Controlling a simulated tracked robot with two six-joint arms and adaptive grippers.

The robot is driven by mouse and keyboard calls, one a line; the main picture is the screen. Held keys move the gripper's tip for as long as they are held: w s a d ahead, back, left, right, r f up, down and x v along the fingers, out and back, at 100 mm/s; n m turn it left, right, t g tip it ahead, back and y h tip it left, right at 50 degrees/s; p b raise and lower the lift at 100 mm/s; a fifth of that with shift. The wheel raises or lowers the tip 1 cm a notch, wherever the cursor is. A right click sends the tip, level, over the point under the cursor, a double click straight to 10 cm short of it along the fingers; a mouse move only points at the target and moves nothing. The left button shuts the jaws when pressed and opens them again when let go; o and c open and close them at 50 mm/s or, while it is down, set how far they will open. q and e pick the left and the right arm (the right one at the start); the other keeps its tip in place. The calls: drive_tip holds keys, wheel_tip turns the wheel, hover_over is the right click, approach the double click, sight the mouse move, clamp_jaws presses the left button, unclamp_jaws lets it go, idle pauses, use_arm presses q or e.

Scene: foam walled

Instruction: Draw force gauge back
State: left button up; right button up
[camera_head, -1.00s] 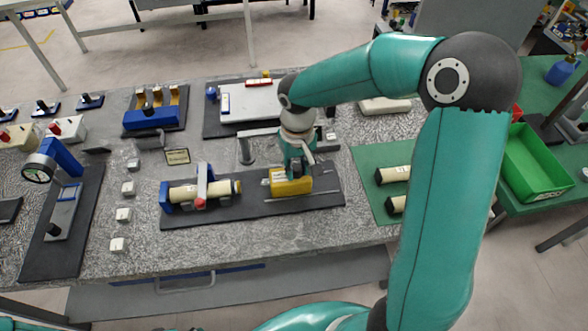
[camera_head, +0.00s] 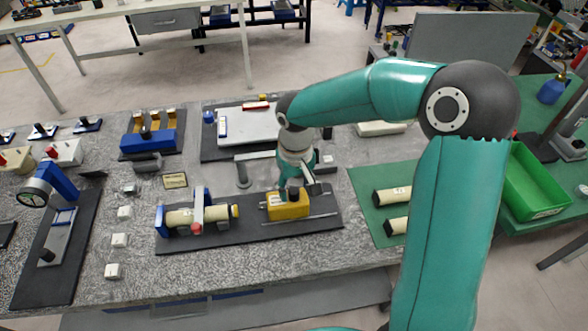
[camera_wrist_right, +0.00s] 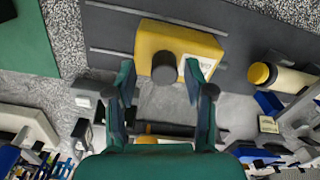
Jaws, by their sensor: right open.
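The force gauge appears to be the yellow box (camera_head: 288,206) on a dark base board (camera_head: 255,231), beside thin rails. In the right wrist view the yellow box (camera_wrist_right: 205,40) has a dark round knob (camera_wrist_right: 177,67) and a pale label. My right gripper (camera_head: 297,191) is over the box in the head view. In the wrist view its open fingers (camera_wrist_right: 159,80) lie on either side of the knob, with clear space around it. A cream cylinder (camera_head: 180,218) lies in a blue and grey holder with a red-tipped bar, left of the gauge. My left gripper is not in view.
A white tray (camera_head: 245,127) lies farther back. A green mat (camera_head: 365,178) with two cream cylinders is to the right. A gauge stand (camera_head: 50,190) is at the left. Speckled bench surface is free in front.

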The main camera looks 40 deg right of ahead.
wheel_tip(320, 180, up, 11)
idle(0.4)
idle(0.4)
